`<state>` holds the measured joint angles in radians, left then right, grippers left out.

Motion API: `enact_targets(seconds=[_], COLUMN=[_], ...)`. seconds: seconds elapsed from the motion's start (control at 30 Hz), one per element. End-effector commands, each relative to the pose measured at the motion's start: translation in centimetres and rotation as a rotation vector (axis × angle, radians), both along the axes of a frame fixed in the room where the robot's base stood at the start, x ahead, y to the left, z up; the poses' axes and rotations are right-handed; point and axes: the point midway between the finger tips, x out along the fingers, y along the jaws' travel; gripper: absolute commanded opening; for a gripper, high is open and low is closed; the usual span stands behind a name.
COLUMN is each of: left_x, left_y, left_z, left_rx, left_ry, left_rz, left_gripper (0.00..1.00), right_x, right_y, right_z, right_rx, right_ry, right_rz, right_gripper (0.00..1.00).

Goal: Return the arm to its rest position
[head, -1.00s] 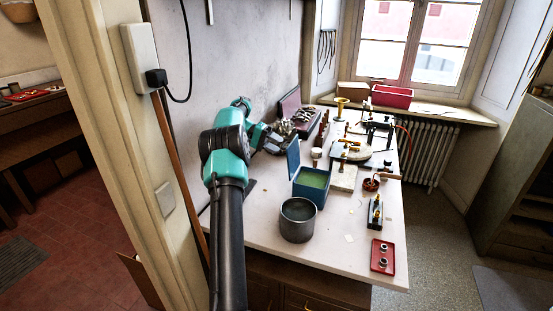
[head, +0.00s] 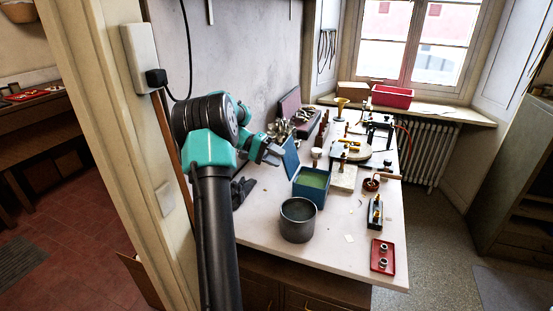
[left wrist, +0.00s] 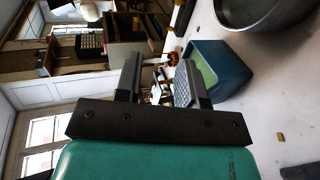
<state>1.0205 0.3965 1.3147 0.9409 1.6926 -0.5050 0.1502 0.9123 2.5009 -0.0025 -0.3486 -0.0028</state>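My left gripper (head: 275,152) is above the left part of the white workbench (head: 260,215), beside the raised lid of a blue box (head: 311,187) with a green inside. In the left wrist view its two fingers (left wrist: 159,75) stand apart with a gap between them, and nothing is held. Through and beside the gap I see the blue box (left wrist: 225,75) and other bench items. My right gripper is not in view.
A grey metal pot (head: 298,220) stands in front of the blue box. A red tray (head: 382,257) with small rings lies at the bench's front right. A dark open case (head: 289,105) stands behind my gripper.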

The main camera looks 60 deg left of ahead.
Motion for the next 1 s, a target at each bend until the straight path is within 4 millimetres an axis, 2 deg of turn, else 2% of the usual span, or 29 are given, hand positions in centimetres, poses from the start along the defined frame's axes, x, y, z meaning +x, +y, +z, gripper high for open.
enact_targets(seconds=[0.17,0.7,0.87,1.0], left_x=[-0.4,-0.3,1.4,4.3], left_y=[-0.8,-0.9,-2.4,-5.2], left_z=[0.1,0.1,0.0,-0.2], left_rx=[-0.002,0.003,0.04,0.119], left_ry=[0.0,0.001,0.006,0.013], left_rz=[-0.001,-0.004,-0.042,-0.115], left_gripper=[0.36,0.36,0.36,0.36], right_x=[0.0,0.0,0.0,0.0], right_y=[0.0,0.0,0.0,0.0], right_z=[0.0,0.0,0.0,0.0], right_rx=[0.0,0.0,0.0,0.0], right_ry=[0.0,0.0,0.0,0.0], right_rz=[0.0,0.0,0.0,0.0], right_gripper=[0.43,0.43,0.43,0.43])
